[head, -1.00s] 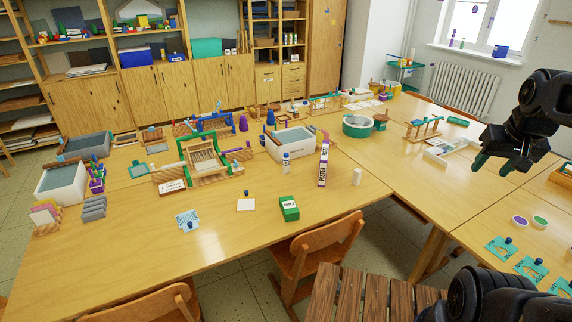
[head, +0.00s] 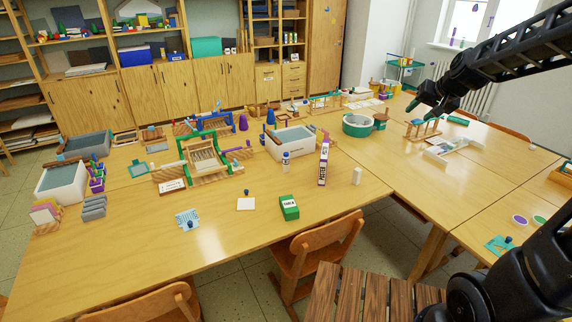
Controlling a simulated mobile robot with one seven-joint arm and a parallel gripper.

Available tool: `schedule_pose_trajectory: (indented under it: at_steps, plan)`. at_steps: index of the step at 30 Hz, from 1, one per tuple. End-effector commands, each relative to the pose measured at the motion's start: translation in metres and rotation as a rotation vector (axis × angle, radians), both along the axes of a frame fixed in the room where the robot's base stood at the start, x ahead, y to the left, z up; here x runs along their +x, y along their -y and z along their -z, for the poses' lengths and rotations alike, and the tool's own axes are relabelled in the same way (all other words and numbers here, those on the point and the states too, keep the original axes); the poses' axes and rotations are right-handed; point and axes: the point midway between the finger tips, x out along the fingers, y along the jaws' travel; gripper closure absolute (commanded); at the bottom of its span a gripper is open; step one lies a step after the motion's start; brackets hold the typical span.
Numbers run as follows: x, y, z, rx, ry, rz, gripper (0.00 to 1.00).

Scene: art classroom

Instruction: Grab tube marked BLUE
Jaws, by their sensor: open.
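I cannot read the word BLUE on anything in the head view, so I cannot tell which thing is the tube. A small white bottle with a blue band (head: 286,161) stands in front of the white water tub. A tall purple and white upright box (head: 323,164) with vertical lettering stands to its right. My gripper (head: 416,110) is open and appears empty, at the right back of the table. In the picture it is just above a small wooden rack with teal parts (head: 423,130); the height gap is unclear.
A white tray (head: 440,155) lies right of the rack. A round green tub (head: 357,126) stands left of it. Chairs (head: 318,246) stand in front.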

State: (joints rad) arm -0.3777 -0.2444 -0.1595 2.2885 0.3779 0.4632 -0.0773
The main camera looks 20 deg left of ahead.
Motion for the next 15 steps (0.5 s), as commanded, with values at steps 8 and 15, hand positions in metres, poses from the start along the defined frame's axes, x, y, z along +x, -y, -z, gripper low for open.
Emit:
schedule_pose_trajectory:
  at_steps: [8, 15]
  plan:
    - [0.075, -0.062, 0.026, 0.048, 0.051, 0.035, 0.52]
    - [0.13, -0.118, 0.058, 0.062, 0.103, 0.08, 0.52]
